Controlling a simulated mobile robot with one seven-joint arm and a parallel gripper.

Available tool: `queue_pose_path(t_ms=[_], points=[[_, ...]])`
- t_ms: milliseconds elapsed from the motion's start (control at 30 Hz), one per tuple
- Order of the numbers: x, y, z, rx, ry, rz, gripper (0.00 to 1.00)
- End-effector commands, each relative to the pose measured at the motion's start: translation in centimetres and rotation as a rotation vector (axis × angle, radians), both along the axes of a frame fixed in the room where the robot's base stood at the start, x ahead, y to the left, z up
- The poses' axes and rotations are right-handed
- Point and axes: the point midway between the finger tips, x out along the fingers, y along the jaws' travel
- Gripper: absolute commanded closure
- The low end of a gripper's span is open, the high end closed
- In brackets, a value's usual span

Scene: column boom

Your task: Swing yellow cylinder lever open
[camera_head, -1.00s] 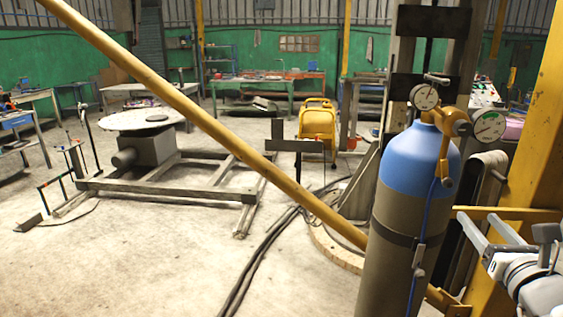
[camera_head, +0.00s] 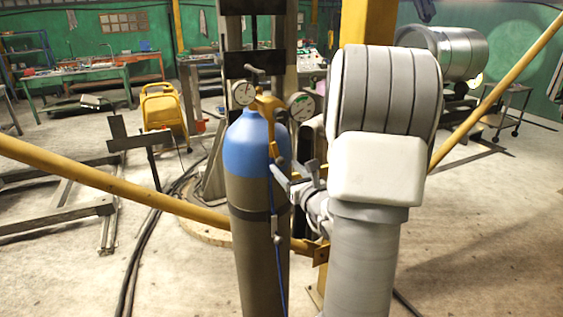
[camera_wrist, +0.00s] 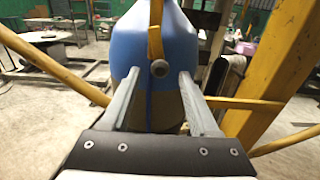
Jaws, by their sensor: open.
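A blue-topped grey gas cylinder (camera_head: 247,160) stands upright in the middle of the head view. A yellow lever (camera_head: 283,147) hangs down from the yellow valve at its top, on its right side. In the wrist view the lever (camera_wrist: 155,38) hangs down in front of the blue shoulder and ends in a round grey knob (camera_wrist: 158,69). My gripper (camera_head: 285,168) is close to the lever's lower end in the head view. In the wrist view my gripper (camera_wrist: 158,76) is open, with the knob appearing between its fingertips. Whether a finger touches it I cannot tell.
Two round gauges sit by the valve, one at the left (camera_head: 243,93) and one at the right (camera_head: 301,105). A yellow post (camera_head: 367,25) stands behind my arm. A long yellow bar (camera_head: 110,193) slants across at the left.

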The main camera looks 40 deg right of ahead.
Motion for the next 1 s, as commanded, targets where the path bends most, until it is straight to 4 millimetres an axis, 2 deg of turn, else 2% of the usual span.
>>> queue_pose_path(t_ms=[100, 200, 567, 900, 1000], points=[[1.5, -0.4, 0.1, -0.001, 0.000, 0.001, 0.39], [2.3, -0.5, 0.0, -0.001, 0.000, 0.001, 0.39], [2.6, -0.6, 0.0, -0.001, 0.000, 0.000, 0.40], [2.6, -0.6, 0.0, -0.001, 0.000, 0.000, 1.00], [2.6, -0.6, 0.0, -0.001, 0.000, 0.000, 1.00]])
